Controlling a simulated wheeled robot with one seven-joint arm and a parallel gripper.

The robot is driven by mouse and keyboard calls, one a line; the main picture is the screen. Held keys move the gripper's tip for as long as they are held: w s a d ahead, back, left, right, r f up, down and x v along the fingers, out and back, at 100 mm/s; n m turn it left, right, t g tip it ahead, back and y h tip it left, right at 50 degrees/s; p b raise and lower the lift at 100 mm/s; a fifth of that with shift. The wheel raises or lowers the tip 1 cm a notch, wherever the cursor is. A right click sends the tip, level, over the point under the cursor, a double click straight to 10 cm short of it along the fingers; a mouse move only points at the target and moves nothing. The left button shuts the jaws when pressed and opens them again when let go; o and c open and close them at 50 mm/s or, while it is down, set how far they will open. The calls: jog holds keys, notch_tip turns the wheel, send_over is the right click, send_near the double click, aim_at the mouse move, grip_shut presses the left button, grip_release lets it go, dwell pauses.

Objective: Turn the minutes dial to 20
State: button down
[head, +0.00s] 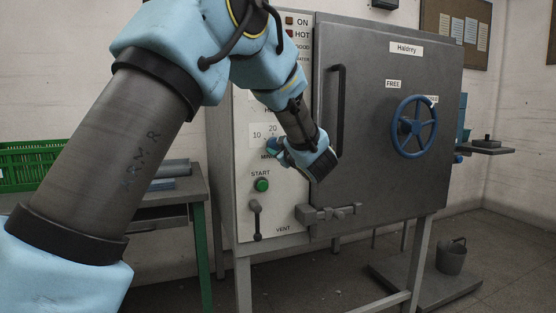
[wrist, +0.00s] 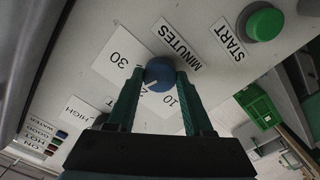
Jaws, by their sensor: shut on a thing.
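The minutes dial is a round blue knob on the machine's pale control panel; it shows in the wrist view (wrist: 160,72) between my fingertips. My gripper (wrist: 158,78) is shut on it, one green finger on each side. A white pointer line on the knob points towards the partly hidden mark between 30 (wrist: 119,62) and 10 (wrist: 169,101). In the head view my gripper (head: 274,148) is at the dial and covers most of it; the 10 and 20 marks (head: 272,128) show above.
The green START button (head: 262,185) and a dark lever (head: 256,218) are below the dial. The grey door (head: 375,110) with its long handle (head: 337,110) and blue handwheel (head: 414,127) is to the right. A bench with a green crate (head: 40,165) stands left.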

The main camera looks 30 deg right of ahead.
jog(key=shift+f+n+b, duration=0.1)
jog(key=shift+n+b, duration=1.5)
jog(key=shift+c, duration=1.5)
grip_release()
jog(key=s+a, duration=0.1)
jog(key=s, duration=0.9)
jog(key=shift+s+a+b, duration=0.2)
jog(key=shift+s+b, duration=0.2)
jog(key=shift+b, duration=0.05)
